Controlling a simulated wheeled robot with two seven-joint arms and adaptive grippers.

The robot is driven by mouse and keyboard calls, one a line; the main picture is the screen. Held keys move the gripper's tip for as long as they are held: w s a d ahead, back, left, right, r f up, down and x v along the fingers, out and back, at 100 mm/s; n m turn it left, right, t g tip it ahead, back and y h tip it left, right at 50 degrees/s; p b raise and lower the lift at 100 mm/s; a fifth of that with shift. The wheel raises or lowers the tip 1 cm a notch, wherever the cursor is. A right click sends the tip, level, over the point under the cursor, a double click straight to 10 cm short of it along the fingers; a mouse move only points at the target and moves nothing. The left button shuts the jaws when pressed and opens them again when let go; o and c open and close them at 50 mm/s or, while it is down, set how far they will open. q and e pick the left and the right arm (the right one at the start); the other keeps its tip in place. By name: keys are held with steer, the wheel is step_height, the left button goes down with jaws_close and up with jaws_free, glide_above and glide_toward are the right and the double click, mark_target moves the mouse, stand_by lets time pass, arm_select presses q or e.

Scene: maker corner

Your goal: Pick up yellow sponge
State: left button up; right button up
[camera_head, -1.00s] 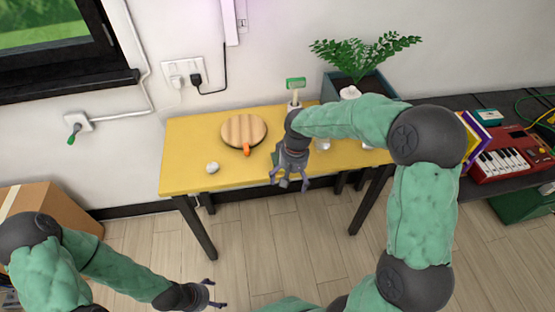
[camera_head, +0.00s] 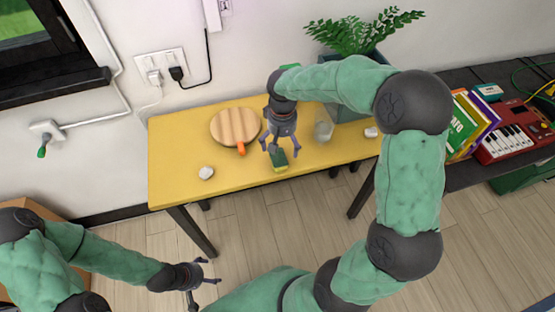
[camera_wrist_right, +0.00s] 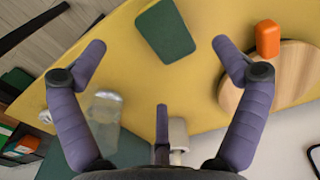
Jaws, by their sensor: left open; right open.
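The yellow sponge (camera_head: 278,160) has a green top and lies on the yellow table near its front edge. Its green face (camera_wrist_right: 166,31) shows in the right wrist view, ahead of and between the fingertips. My right gripper (camera_head: 281,151) is open just above the sponge, its fingers to either side in the picture. It also shows open and empty in the right wrist view (camera_wrist_right: 160,48). I cannot tell whether it touches the sponge. My left gripper (camera_head: 212,274) is open and empty, low in front of the table.
A round wooden board (camera_head: 232,124) and an orange object (camera_head: 241,149) are left of the sponge. A small white object (camera_head: 206,173) lies further left. A clear glass (camera_head: 323,131) stands to the right, near the potted plant (camera_head: 365,37).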

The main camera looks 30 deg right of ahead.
mark_target(281, 156)
step_height(281, 156, down, 2)
steer(key=shift+w+f, duration=0.1)
steer(key=shift+f+b, duration=1.6)
steer(key=shift+f, duration=1)
steer(key=shift+r, duration=0.1)
steer(key=shift+c, duration=0.2)
steer(key=c, duration=0.8)
